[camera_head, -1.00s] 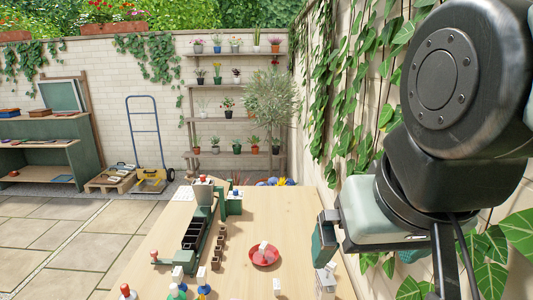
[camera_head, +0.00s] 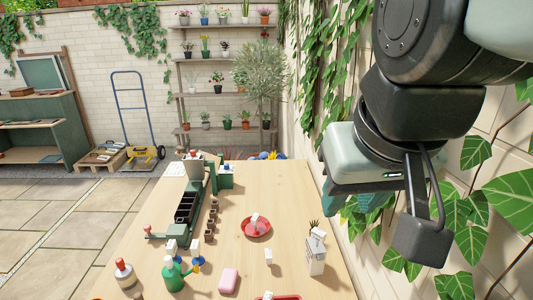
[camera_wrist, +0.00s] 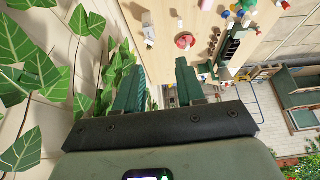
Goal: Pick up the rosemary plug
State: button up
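A small spiky green plant (camera_head: 314,225) shows at the right of the table, at the top of a white box (camera_head: 315,257) with a white tag beside it. It may be the rosemary plug, but the tag cannot be read. My gripper (camera_wrist: 159,68) is open and empty in the wrist view, with its two green fingers apart. It is raised near the ivy wall, right of the table and well away from the plant. In the head view its fingers are partly hidden by my wrist.
A red saucer (camera_head: 247,234) with a white tag sits mid-table. A dark planter tray (camera_head: 186,208) and a row of small brown pots (camera_head: 213,217) stand left of it. Ivy (camera_head: 403,265) lies close to my arm.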

jog(key=w+d+f+g, duration=0.1)
jog(key=w+f+g, duration=0.15)
jog(key=w, duration=1.05)
jog(key=w+d+f+g, duration=0.1)
jog(key=w+d+f, duration=0.15)
jog(key=w, duration=1.05)
jog(key=shift+n+g, duration=0.6)
jog(key=shift+g, duration=0.35)
jog(key=w+d+f, duration=0.1)
jog(key=w+f, duration=0.3)
jog(key=f, duration=0.6)
jog(key=w+d+f, duration=0.1)
jog(key=w+f, duration=0.3)
jog(key=f, duration=0.6)
jog(key=w+d+f, duration=0.1)
jog(key=w+f, duration=0.4)
jog(key=f, duration=0.5)
jog(key=shift+d, duration=0.35)
jog(key=f, duration=0.5)
jog(key=shift+w+d+f, duration=0.2)
jog(key=shift+d+f, duration=0.1)
jog(key=shift+c, duration=0.3)
grip_shut()
